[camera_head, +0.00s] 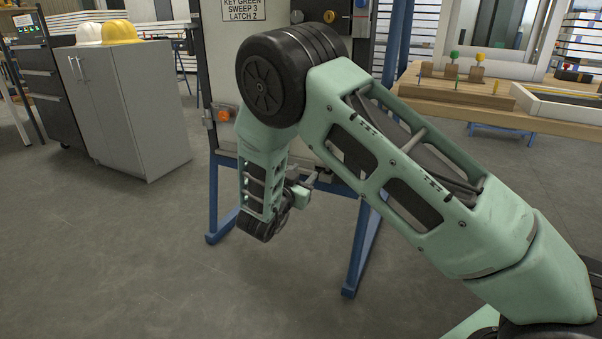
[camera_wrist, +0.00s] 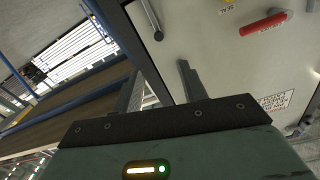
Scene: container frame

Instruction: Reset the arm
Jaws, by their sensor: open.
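My green arm reaches across the head view from the lower right and bends down at a large black joint in front of a pale cabinet on a blue frame. My gripper (camera_head: 303,186) is small and partly hidden at the lower end of the arm. It also shows in the wrist view (camera_wrist: 162,84), where its fingers stand apart with nothing between them. The pale cabinet's panel (camera_wrist: 220,55) lies beyond the fingers and carries a red handle (camera_wrist: 262,25) and a dark bar handle (camera_wrist: 151,18). I cannot tell whether any finger touches the panel.
Blue frame legs (camera_head: 362,250) stand on the floor close behind my arm. A grey cabinet (camera_head: 130,105) with a white helmet (camera_head: 88,33) and a yellow helmet (camera_head: 120,32) is at left. A wooden workbench (camera_head: 540,122) with pegs is at right. The floor at lower left is clear.

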